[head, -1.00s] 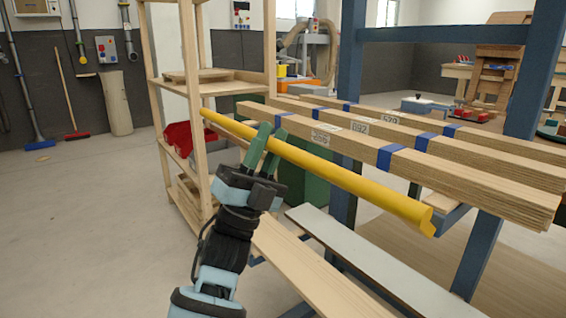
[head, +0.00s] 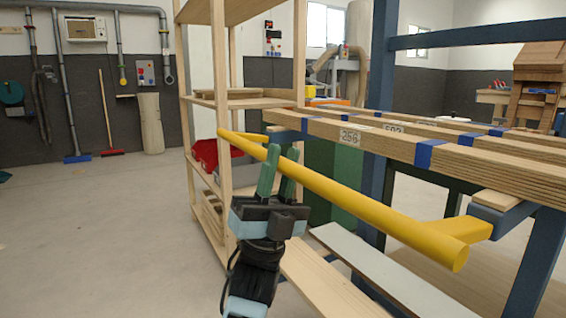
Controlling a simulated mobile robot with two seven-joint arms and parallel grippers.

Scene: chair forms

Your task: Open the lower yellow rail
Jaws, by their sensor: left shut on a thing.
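The yellow rail (head: 365,212) is a long round bar running along the front of the blue rack, from the wooden shelf down to the lower right. A yellow side arm (head: 455,230) joins its near end to the rack, and a shorter yellow piece shows at its far end. The bar stands out in front of the stacked boards. My left gripper (head: 278,168), with green fingers, is shut on the rail towards its far end. The fingers hide a short stretch of the bar. My right gripper is not in view.
The blue rack (head: 379,120) holds long wooden boards (head: 470,165) with blue bands just behind the rail. Lower boards (head: 395,270) lie beneath it. A wooden shelf (head: 222,100) stands close at the rail's far end. The floor (head: 110,230) at left is clear.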

